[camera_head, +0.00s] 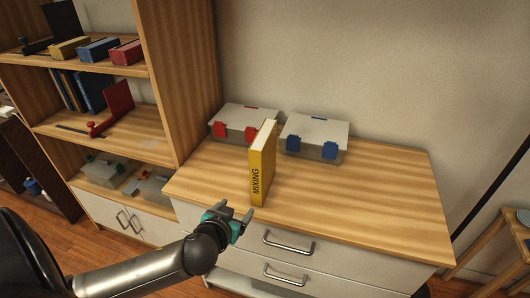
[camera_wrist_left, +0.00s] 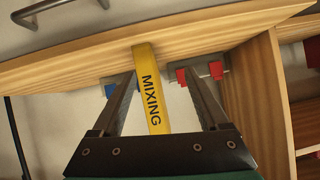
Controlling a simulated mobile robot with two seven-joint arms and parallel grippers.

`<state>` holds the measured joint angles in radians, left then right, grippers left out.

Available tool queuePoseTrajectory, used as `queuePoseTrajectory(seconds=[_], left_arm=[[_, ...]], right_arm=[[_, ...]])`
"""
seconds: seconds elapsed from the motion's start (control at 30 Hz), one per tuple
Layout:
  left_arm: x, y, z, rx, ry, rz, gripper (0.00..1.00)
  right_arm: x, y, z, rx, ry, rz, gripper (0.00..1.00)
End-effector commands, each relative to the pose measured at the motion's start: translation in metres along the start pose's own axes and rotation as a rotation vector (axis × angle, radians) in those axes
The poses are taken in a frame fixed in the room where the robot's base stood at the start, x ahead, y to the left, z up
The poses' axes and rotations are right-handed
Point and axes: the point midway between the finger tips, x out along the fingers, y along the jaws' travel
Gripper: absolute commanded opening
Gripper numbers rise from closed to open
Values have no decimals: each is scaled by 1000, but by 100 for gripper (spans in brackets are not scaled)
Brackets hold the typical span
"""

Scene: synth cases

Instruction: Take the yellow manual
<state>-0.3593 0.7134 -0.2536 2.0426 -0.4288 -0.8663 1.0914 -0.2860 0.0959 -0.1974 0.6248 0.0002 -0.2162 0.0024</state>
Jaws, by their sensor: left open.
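The yellow manual (camera_head: 262,165) stands upright on the wooden top of the drawer cabinet, its spine with the word MIXING facing me. In the left wrist view the manual (camera_wrist_left: 151,90) shows its spine in the space between the two fingers. My left gripper (camera_head: 238,220) is open, just in front of and a little left of the manual's spine in the head view. In the left wrist view the gripper (camera_wrist_left: 160,95) has a finger on each side of the manual, with gaps to both. I cannot tell how far the fingertips are from the spine. My right gripper is not in view.
Behind the manual stand a clear box with red latches (camera_head: 243,122) and one with blue latches (camera_head: 314,138). A wooden shelf unit (camera_head: 190,60) rises at the left. The right part of the cabinet top (camera_head: 385,195) is bare. A wooden stool (camera_head: 505,235) stands at the right.

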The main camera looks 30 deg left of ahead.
Motion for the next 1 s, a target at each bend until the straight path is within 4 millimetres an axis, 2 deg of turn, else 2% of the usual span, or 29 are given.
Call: queuePoseTrajectory(seconds=[0.03, 0.1, 0.2, 0.33, 0.47, 1.0], left_arm=[[-16, 3, -27, -21, 39, 11, 78], [-31, 7, -51, -58, 81, 22, 78], [-48, 11, -73, -96, 120, 36, 78], [-54, 13, -86, -120, 144, 43, 78], [-42, 14, -89, -123, 149, 44, 78], [30, 17, -98, -123, 148, 43, 78]], right_arm=[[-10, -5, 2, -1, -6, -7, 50], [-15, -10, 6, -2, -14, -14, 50], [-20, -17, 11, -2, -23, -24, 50], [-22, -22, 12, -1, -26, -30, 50], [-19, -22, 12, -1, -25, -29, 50], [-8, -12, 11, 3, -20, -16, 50]])
